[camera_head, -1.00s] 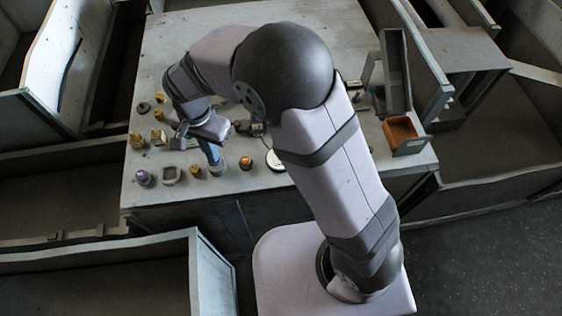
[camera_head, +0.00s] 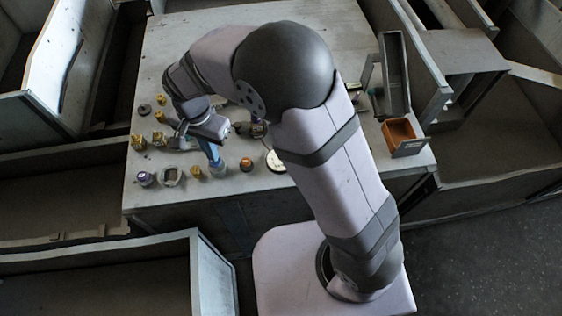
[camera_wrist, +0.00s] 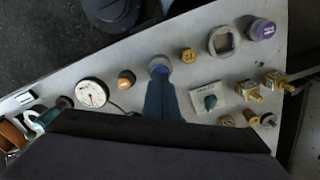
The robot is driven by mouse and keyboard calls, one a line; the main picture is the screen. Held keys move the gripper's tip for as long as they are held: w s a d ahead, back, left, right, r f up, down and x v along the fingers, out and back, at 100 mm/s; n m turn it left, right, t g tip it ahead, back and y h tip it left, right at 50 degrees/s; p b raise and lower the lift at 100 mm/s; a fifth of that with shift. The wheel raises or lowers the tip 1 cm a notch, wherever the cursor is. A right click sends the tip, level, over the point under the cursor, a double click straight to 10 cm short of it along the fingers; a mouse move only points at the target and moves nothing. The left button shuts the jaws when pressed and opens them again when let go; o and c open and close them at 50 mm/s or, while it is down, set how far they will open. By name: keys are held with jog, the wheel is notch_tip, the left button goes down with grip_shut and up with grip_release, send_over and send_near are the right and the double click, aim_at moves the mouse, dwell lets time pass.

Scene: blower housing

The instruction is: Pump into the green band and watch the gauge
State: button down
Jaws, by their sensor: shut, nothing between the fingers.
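My gripper (camera_head: 215,163) is shut and empty, pointing down near the front edge of the bench. In the wrist view its blue fingers (camera_wrist: 160,84) reach to a round grey-blue cap (camera_wrist: 160,63), which may be the pump. The fingertips overlap the cap's near edge; I cannot tell whether they touch it. The gauge (camera_wrist: 92,92) is a white round dial with a dark rim, left of the fingers; it also shows in the head view (camera_head: 276,160). Its needle and any green band are too small to read.
An orange knob (camera_wrist: 126,78) sits between gauge and cap. A yellow knob (camera_wrist: 188,55), a square grey fitting (camera_wrist: 223,41), a purple knob (camera_wrist: 262,29), a green switch (camera_wrist: 210,101) and brass fittings (camera_wrist: 273,80) lie right. An orange-brown bin (camera_head: 399,132) stands on the bench's right side.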

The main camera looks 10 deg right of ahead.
jog(key=shift+r+p, duration=1.9)
jog(key=shift+r, duration=0.55)
jog(key=n, duration=0.4)
jog(key=shift+w+a+f+n, duration=0.1)
jog(key=shift+f+n, duration=0.05)
jog(key=shift+n, duration=0.25)
jog(key=s+d+f+n+g+h, duration=0.15)
jog(key=s+d+f+n, duration=0.25)
jog(key=s+d+n, duration=0.5)
jog(key=s+d+r+m+t+y+b, duration=0.1)
jog(key=d+m, duration=0.6)
jog(key=d, duration=0.9)
notch_tip(320, 180, up, 2)
jog(key=shift+s+d+r+m+b, duration=0.2)
jog(key=shift+s+d+m+b, duration=0.3)
jog(key=shift+b, duration=0.7)
